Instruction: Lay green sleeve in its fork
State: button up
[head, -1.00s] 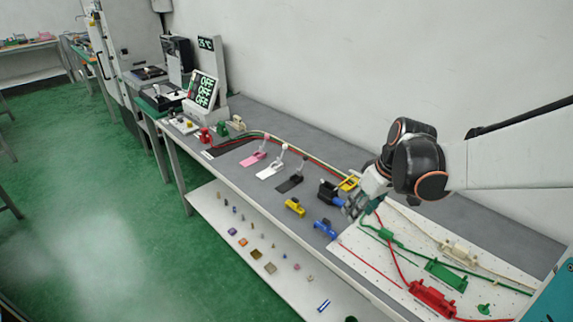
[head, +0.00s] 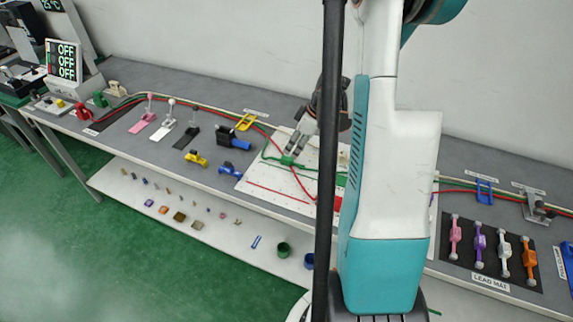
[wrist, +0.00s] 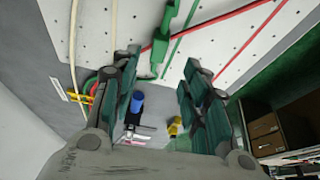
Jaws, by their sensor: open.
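The green sleeve (head: 288,160) is on the green cable near the left part of the white pegboard (head: 268,178). In the wrist view the sleeve (wrist: 160,46) lies ahead, between the lines of my two fingers. My gripper (head: 299,146) points down at the sleeve, fingers spread; in the wrist view my gripper (wrist: 160,70) is open with nothing between its pads. I cannot tell whether a finger touches the sleeve. My arm hides much of the board in the head view, and I cannot make out the green fork.
A red cable (head: 299,182) runs close by the sleeve. Blue (head: 233,170) and yellow (head: 196,158) fixtures and a black-and-blue one (head: 232,137) stand left of the board. The lead mat (head: 490,262) with several coloured pieces is at right. Grey table shows between fixtures.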

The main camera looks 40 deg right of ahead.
aim_at(288, 158)
jog(key=b+x, duration=0.3)
jog(key=x, duration=0.4)
jog(key=shift+d+f, duration=0.1)
jog(key=shift+f, duration=0.3)
grip_shut()
